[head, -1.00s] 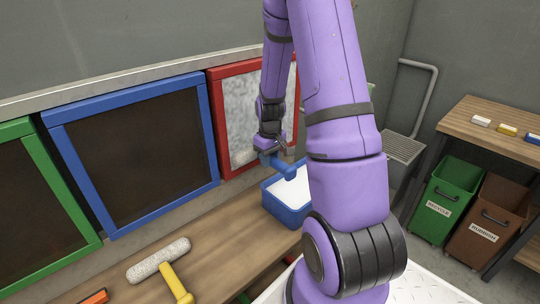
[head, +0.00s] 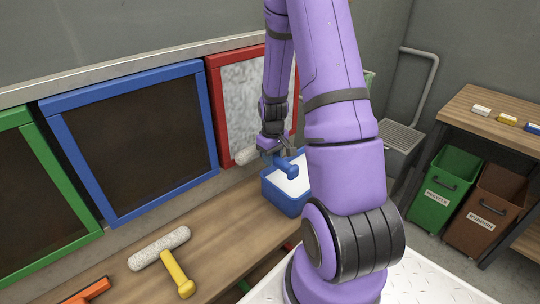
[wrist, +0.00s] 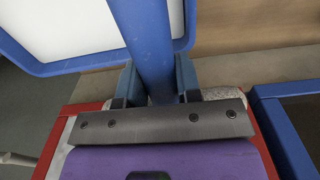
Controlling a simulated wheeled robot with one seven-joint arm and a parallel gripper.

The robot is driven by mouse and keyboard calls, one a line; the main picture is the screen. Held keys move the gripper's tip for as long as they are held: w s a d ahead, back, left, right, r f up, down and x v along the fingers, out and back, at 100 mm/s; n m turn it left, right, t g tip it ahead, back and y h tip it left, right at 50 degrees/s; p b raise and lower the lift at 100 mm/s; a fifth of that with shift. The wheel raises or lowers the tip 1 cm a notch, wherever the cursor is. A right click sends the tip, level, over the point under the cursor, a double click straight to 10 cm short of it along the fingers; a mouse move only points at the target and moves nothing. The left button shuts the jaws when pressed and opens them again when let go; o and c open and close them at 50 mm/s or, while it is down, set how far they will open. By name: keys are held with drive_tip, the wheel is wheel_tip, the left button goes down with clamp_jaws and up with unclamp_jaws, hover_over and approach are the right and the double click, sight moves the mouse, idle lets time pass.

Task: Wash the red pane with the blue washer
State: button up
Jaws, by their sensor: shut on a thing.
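The red pane (head: 231,98) is a red-framed panel on the wall, its surface cloudy with grey-white streaks. My gripper (head: 272,147) is shut on the blue washer (head: 288,166) in front of the pane's lower part. The washer's blue handle points down right over the blue tub, and its pale fleece head shows at the left, by the pane's lower edge. I cannot tell whether the head touches the pane. In the wrist view the blue handle (wrist: 152,45) stands between the fingers, and part of the red frame (wrist: 55,137) shows. My arm hides the pane's right part.
A blue tub (head: 284,199) with white contents stands on the bench below the gripper. A yellow-handled washer (head: 172,262) and an orange-handled tool (head: 86,291) lie on the bench left. Blue (head: 131,222) and green (head: 53,182) framed dark panes hang left.

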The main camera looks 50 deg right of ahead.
drive_tip(key=shift+s+a, duration=0.15)
drive_tip(key=shift+s, duration=2.7)
drive_tip(key=shift+w+r, duration=0.1)
drive_tip(key=shift+r, duration=0.2)
wheel_tip(320, 180, up, 13)
drive_tip(key=w+d, duration=0.2)
wheel_tip(320, 180, up, 13)
drive_tip(key=t, duration=0.1)
hover_over(285, 162)
drive_tip(key=shift+w, duration=2.65)
drive_tip(key=shift+w, duration=0.75)
wheel_tip(285, 162, down, 10)
drive_tip(key=shift+f, duration=0.25)
